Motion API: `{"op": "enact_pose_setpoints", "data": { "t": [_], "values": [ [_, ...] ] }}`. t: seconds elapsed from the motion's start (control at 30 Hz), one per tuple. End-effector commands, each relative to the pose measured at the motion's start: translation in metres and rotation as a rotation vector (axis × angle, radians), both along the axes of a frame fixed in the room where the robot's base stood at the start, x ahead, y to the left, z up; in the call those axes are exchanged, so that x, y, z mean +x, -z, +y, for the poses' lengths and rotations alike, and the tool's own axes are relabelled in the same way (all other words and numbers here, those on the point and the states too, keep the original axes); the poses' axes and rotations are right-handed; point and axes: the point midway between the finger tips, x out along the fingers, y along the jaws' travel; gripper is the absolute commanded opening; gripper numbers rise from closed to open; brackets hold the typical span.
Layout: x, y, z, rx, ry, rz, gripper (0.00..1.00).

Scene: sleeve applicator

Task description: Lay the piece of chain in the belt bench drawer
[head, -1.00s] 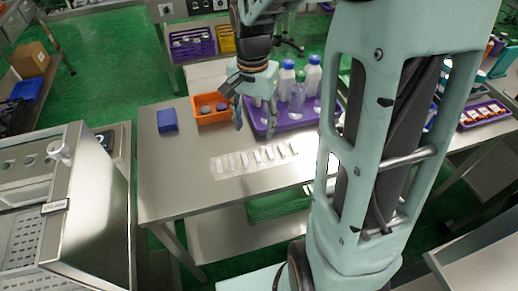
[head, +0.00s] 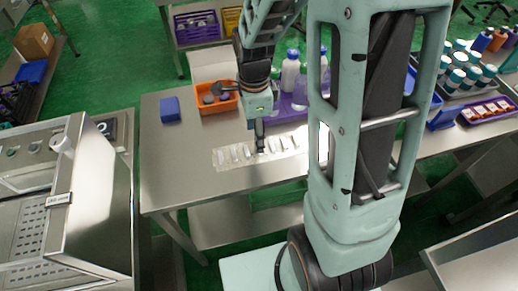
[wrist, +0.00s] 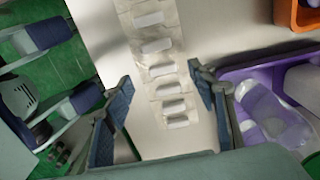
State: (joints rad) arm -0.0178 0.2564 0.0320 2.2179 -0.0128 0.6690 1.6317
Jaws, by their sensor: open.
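My gripper (head: 260,150) is over the metal bench (head: 185,165), at a pale strip (head: 228,157) bearing several small white pieces. In the wrist view my gripper (wrist: 160,76) is open, its two blue-grey fingers apart on either side of the strip (wrist: 157,46). Nothing is seen held between the fingers. Whether the fingers touch the bench I cannot tell. I cannot make out a piece of chain for certain, and no drawer is clearly recognisable.
A blue block (head: 170,108) and an orange bin (head: 214,92) with dark round items stand at the back of the bench. A purple tray (head: 284,113) with bottles (head: 290,75) is beside them. A metal machine (head: 92,190) stands at left. The bench's front left is clear.

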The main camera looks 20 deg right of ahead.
Motion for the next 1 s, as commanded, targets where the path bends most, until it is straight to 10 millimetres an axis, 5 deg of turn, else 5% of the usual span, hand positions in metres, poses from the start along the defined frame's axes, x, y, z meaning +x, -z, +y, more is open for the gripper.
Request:
{"op": "enact_pose_setpoints", "data": {
  "t": [0.5, 0.8, 1.0],
  "values": [
    [0.001, 0.052, -0.011, 0.000, -0.001, 0.001, 0.52],
    [0.002, 0.056, -0.011, 0.000, -0.002, -0.002, 0.52],
    [0.002, 0.056, -0.011, 0.000, -0.002, -0.002, 0.31]
  ]
}}
